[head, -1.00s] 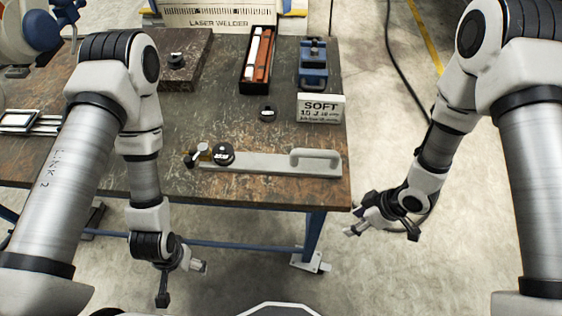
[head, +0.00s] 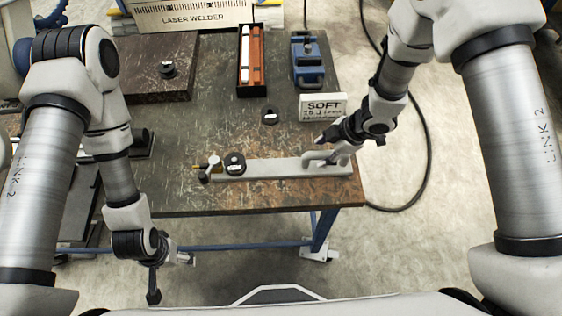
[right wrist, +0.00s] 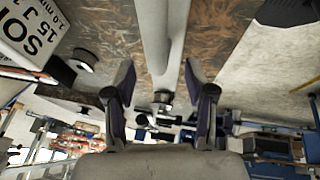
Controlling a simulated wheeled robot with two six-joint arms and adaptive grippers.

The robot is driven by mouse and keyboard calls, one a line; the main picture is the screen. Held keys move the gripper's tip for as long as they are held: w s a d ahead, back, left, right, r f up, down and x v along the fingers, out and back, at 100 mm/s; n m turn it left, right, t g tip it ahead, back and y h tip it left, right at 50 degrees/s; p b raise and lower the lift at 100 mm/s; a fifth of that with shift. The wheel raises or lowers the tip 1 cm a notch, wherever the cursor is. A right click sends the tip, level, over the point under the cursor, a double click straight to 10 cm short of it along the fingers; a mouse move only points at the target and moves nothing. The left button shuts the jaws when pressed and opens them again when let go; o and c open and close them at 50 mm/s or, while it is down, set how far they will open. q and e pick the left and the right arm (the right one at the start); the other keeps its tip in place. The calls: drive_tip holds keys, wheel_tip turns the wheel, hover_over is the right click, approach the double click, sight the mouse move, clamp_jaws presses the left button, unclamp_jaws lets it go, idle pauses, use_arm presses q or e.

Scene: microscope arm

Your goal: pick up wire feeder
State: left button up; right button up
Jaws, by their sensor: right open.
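The wire feeder (head: 272,168) lies flat near the table's front edge: a long grey bar with a black spool (head: 235,164) at its left end and a raised grey handle (head: 318,157) at its right end. My right gripper (head: 334,148) is open and empty at the handle's right end. In the right wrist view the open fingers (right wrist: 160,88) spread to either side of a grey bar part (right wrist: 160,40); I cannot tell whether they touch it. My left gripper (head: 171,280) is open and empty, low in front of the table's left part.
A black cable (head: 428,150) lies on the floor at right.

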sight(319, 153)
drive_tip(key=x, duration=0.2)
drive_tip(key=p+x, duration=0.1)
drive_tip(key=x, duration=0.1)
drive_tip(key=shift+w+d+f, duration=0.1)
drive_tip(key=shift+w+d, duration=0.1)
drive_tip(key=shift+d, duration=0.05)
drive_tip(key=shift+w+a+f, duration=0.15)
drive_tip(key=shift+a, duration=0.2)
drive_tip(key=shift+d, duration=0.25)
clamp_jaws()
drive_tip(key=shift+a, duration=0.1)
